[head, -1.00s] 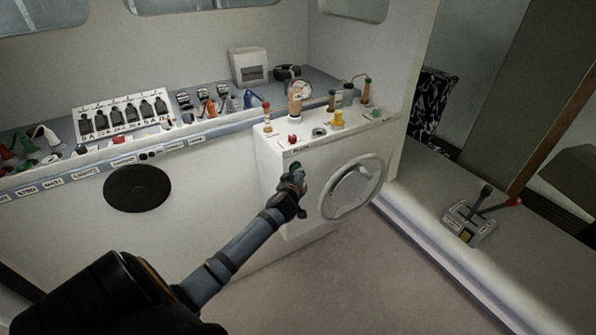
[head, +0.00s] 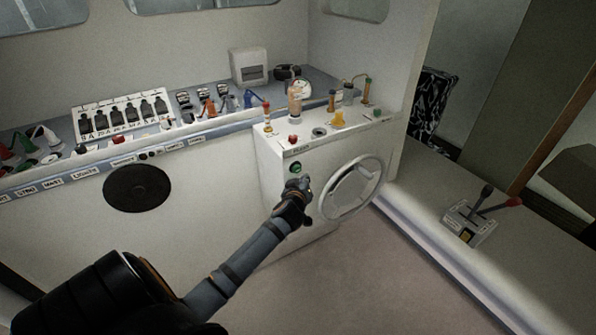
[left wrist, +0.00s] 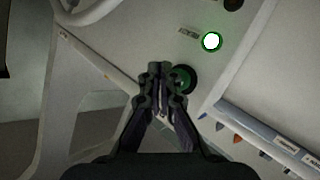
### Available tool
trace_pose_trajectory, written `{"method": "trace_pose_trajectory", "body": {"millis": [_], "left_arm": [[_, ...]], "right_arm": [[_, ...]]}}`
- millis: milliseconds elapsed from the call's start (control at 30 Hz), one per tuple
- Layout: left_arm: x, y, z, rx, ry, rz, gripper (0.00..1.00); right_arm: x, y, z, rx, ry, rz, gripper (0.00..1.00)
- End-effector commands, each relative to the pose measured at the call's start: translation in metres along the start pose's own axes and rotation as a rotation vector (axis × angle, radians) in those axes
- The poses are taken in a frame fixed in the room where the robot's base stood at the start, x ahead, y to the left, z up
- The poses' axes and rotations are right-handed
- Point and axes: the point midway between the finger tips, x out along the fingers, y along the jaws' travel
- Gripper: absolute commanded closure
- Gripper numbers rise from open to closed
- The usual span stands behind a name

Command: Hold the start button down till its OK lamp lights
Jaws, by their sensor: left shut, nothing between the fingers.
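The start button (head: 295,168) is green in a black collar on the front of the white console, left of the wheel. In the left wrist view the button (left wrist: 184,79) shows just right of my fingertips, partly behind them. A round lamp (left wrist: 212,41) with a green rim glows bright white beside it; I cannot make it out in the head view. My left gripper (head: 296,186) is shut and empty, just below the button in the head view. In the left wrist view its fingertips (left wrist: 161,72) are together. Whether they touch the panel is unclear. My right gripper is not in view.
A silver handwheel (head: 352,188) is close to the right of my left gripper. Small levers and a red knob (head: 293,139) stand on the console top. A switch panel (head: 124,116) is at left, and a throttle lever box (head: 468,222) is at right.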

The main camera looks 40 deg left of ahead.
Motion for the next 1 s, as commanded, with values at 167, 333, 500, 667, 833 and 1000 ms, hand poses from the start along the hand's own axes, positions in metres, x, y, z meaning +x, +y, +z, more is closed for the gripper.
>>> {"method": "trace_pose_trajectory", "body": {"millis": [167,333,500,667,833,1000], "left_arm": [[-0.013,0.010,0.010,-0.004,0.000,0.002,1.00],[-0.023,0.017,0.017,-0.003,0.000,0.001,1.00],[-0.026,0.019,0.018,0.000,0.002,0.000,1.00],[-0.026,0.019,0.018,0.000,0.002,0.000,1.00],[-0.026,0.019,0.018,0.000,0.002,0.000,1.00],[-0.025,0.016,0.023,0.008,-0.008,-0.004,1.00]], "right_arm": [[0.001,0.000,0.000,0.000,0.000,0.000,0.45],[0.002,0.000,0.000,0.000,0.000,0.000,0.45],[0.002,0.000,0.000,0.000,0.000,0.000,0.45],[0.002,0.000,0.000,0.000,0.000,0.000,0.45],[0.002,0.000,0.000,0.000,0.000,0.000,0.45],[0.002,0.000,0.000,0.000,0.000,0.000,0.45]]}}
